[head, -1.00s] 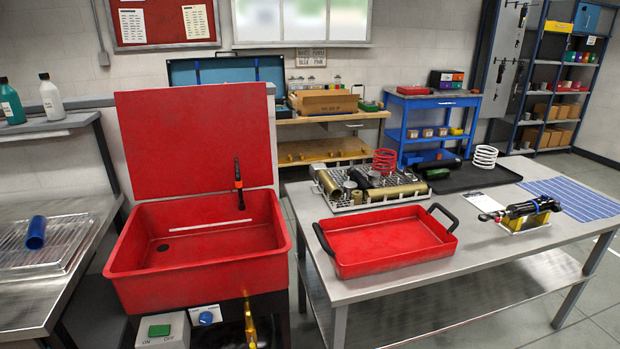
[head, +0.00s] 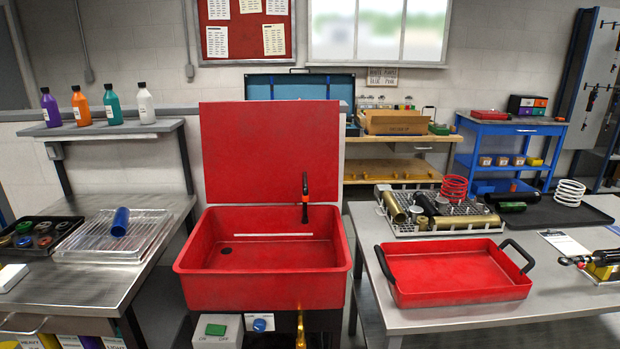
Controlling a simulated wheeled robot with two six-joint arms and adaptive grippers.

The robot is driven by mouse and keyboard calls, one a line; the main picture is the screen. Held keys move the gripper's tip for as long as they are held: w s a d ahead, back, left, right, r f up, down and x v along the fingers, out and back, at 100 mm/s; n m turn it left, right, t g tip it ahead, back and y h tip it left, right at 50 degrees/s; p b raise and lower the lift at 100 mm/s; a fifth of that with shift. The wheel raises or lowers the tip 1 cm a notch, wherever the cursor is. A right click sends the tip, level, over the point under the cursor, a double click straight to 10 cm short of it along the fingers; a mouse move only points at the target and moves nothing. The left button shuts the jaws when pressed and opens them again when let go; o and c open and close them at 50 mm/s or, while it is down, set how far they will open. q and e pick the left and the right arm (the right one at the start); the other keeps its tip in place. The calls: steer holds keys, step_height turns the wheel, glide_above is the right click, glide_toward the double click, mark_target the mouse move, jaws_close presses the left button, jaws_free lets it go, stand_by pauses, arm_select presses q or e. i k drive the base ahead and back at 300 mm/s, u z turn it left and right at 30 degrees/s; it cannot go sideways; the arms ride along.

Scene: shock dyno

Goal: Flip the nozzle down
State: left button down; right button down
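The nozzle (head: 305,196) is a thin black piece with an orange-red band. It stands upright at the back right of the red wash basin (head: 262,287), in front of its raised red lid (head: 270,150). A white strip (head: 260,235) lies along the inside back of the basin, and a dark drain shows at its left. Below the basin front are a green switch (head: 216,329) marked ON and OFF and a blue knob (head: 259,325). Neither gripper can be made out in the head view.
A steel bench (head: 75,292) with a wire rack (head: 103,249) and blue cylinder (head: 121,222) stands left of the basin. At right, a table (head: 470,311) holds a red tray (head: 445,295) with black handles, a parts rack and a shock absorber. Bottles (head: 145,103) line the left shelf.

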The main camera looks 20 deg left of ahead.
mark_target(305, 196)
steer(key=k, duration=0.6)
steer(key=z, duration=0.8)
steer(key=i, duration=1.4)
steer(key=u, duration=0.8)
